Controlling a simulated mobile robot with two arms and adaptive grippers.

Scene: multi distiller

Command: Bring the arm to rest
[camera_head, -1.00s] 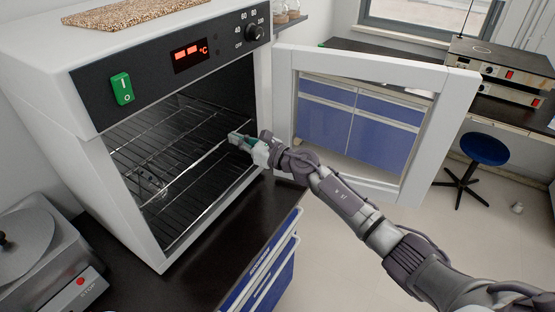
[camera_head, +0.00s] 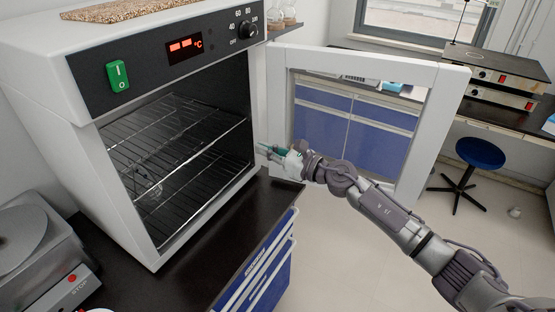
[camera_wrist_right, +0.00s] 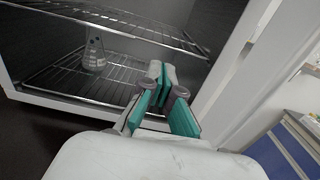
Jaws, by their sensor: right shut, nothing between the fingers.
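My right arm comes in from the lower right of the head view. Its right gripper (camera_head: 264,149) is just outside the oven's opening, near the inner side of the open door. In the right wrist view the gripper (camera_wrist_right: 160,72) is shut with nothing between its fingers. It points toward the oven's interior. The left gripper is not in view.
The oven (camera_head: 170,90) stands open on a black counter (camera_head: 225,235). A clear flask (camera_wrist_right: 94,56) stands on its lower wire rack (camera_wrist_right: 60,73). The open white door (camera_head: 450,110) is behind my right arm.

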